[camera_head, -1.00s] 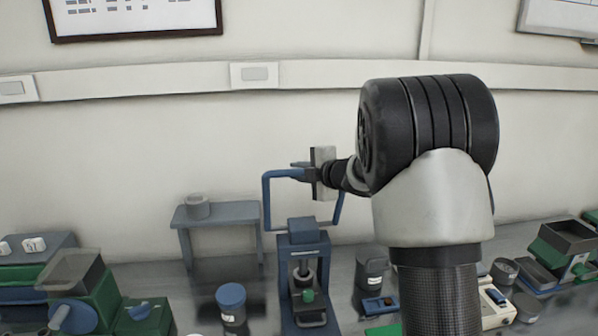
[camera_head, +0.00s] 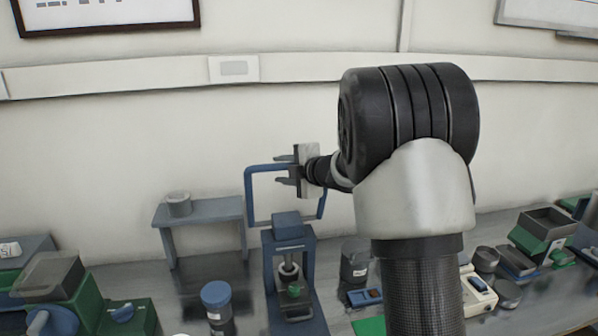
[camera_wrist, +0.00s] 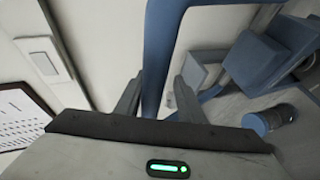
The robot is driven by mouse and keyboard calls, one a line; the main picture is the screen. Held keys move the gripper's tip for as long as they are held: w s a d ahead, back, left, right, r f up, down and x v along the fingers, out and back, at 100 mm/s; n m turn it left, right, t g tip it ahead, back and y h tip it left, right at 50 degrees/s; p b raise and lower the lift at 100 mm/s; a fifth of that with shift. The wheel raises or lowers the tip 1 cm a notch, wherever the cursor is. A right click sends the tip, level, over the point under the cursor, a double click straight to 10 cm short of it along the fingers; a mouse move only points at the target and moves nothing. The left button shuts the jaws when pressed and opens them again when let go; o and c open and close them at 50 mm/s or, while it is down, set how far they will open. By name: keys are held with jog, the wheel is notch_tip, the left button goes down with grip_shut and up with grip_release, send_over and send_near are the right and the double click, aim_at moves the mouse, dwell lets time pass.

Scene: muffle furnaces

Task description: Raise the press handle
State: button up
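The press (camera_head: 289,248) is a blue frame standing on the bench in the head view, with a small green part low in its middle. Its handle (camera_head: 249,200) is a blue loop that stands up above the press, with its crossbar at the top. My gripper (camera_head: 277,169) is at the crossbar, its two fingers spread apart. In the wrist view the blue handle (camera_wrist: 160,50) passes between the open fingers of my gripper (camera_wrist: 157,84), with gaps visible beside it. My gripper hides the right part of the crossbar in the head view.
A dark jar (camera_head: 355,262) stands to the right. The wall (camera_head: 120,150) is behind.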

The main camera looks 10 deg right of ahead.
jog(key=v, duration=1.6)
jog(key=shift+s+b, duration=0.25)
jog(key=shift+b, duration=0.05)
jog(key=shift+c, duration=0.2)
